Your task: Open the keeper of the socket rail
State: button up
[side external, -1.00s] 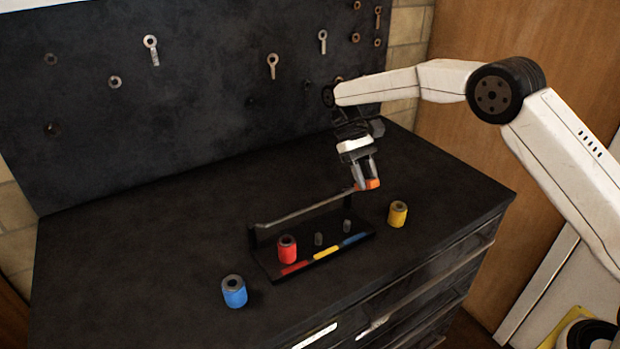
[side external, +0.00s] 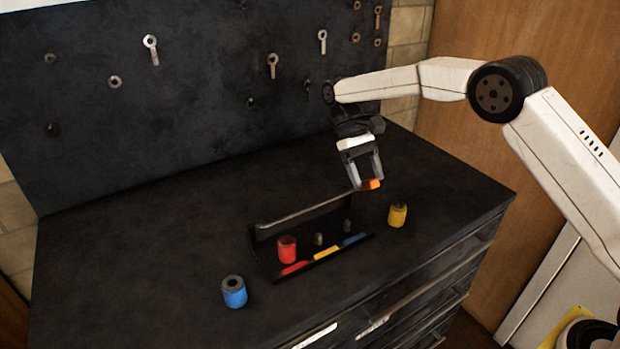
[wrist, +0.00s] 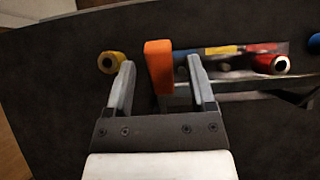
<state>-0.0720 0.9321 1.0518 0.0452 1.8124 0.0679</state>
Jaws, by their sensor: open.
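The socket rail (side external: 313,262) is a dark tray on the bench top with red, yellow and blue marks along its front. The red socket (side external: 287,249) stands on it at the red mark; two grey pegs (side external: 319,239) show bare. The keeper, a thin grey bar (side external: 305,211), runs along the rail's rear side, raised, from a post at the left to an orange tab (side external: 371,184) at the right. My gripper (side external: 368,183) is open at the orange tab. In the wrist view the tab (wrist: 158,66) sits between the spread fingers, with a gap on either side.
A yellow socket (side external: 397,215) stands just right of the rail. A blue socket (side external: 234,291) stands at the front left. A dark board (side external: 200,100) with hung tools rises behind.

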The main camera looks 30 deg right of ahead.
jog(key=shift+r, duration=0.45)
jog(key=s+d+r, duration=0.1)
jog(key=s+r, duration=1)
jog(key=s, duration=0.3)
jog(key=shift+r, duration=0.25)
jog(key=shift+f, duration=0.15)
jog(key=c, duration=0.6)
jog(key=shift+f+m, duration=0.25)
jog(key=shift+m, duration=0.05)
grip_shut()
jog(key=w+d+f+m+t+y, duration=0.2)
jog(key=f+m+y, duration=0.4)
jog(key=m, duration=0.3)
jog(key=w+d+f+m+t+y, duration=0.2)
jog(key=d+f+m+t+y, duration=0.3)
jog(key=f+m+y, duration=0.2)
jog(key=w+d+f+m+t+y, duration=0.2)
jog(key=d+f+m+t+y, duration=0.1)
jog(key=f+m+y, duration=0.4)
jog(key=shift+w+d+f+m+t, duration=0.2)
jog(key=shift+d+f+m, duration=0.1)
jog(key=shift+m, duration=0.6)
jog(key=shift+w+d+f+m+t, duration=0.15)
jog(key=shift+w+f+m+t, duration=0.1)
jog(key=shift+m, duration=0.65)
